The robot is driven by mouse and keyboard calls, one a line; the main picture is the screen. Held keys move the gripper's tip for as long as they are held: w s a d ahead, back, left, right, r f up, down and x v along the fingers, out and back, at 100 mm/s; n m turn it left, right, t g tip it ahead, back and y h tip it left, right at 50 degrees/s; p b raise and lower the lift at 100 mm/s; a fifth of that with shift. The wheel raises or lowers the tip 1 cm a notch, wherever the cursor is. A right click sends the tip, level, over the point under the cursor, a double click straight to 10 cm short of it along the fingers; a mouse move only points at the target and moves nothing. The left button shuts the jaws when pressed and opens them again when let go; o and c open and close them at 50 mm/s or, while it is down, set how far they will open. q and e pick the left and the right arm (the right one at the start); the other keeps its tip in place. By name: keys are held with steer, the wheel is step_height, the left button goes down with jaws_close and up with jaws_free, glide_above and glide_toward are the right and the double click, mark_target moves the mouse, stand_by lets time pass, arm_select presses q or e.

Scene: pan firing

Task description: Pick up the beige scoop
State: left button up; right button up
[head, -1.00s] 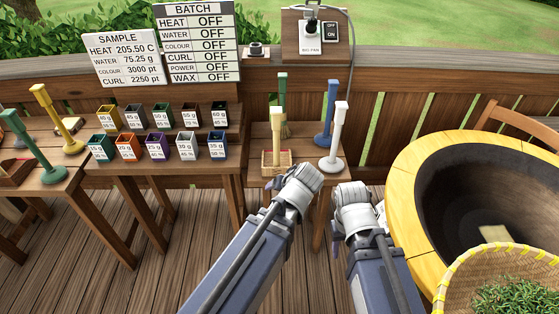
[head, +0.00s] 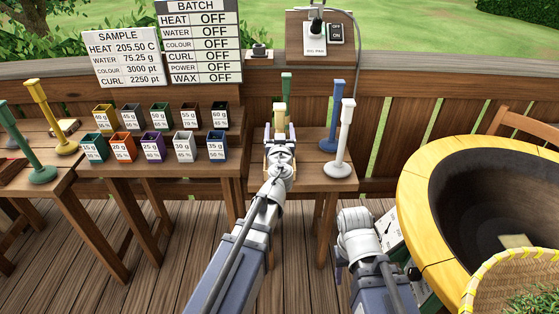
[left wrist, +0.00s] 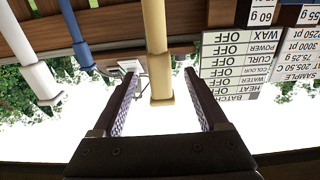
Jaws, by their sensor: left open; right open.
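The beige scoop (head: 279,112) stands upright at the front left of the small wooden table (head: 325,183). Its lower part is hidden behind my left gripper (head: 280,133). In the left wrist view, which is upside down, the scoop's pale yellow handle (left wrist: 158,45) runs between the two spread fingers of my left gripper (left wrist: 160,78). I see a gap on both sides of it, so the jaws are open around or just before it. My right gripper (head: 340,258) is low, near the wooden-rimmed pan, and mostly hidden by its own wrist; it holds nothing that I can see.
Next to the beige scoop stand a green scoop (head: 286,88), a blue one (head: 333,115) and a white one (head: 344,140). Several small labelled cups (head: 155,148) are on the left bench. The big pan (head: 420,220) is at the right.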

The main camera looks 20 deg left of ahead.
mark_target(280, 117)
arm_select(q)
steer(key=shift+r+p+x, duration=0.15)
steer(key=shift+p+x, duration=0.05)
steer(key=shift+x, duration=1.4)
steer(key=shift+r+p+x, duration=0.15)
steer(key=shift+p+x, duration=0.05)
steer(key=shift+x, duration=1.4)
steer(key=shift+s, duration=0.1)
jaws_close()
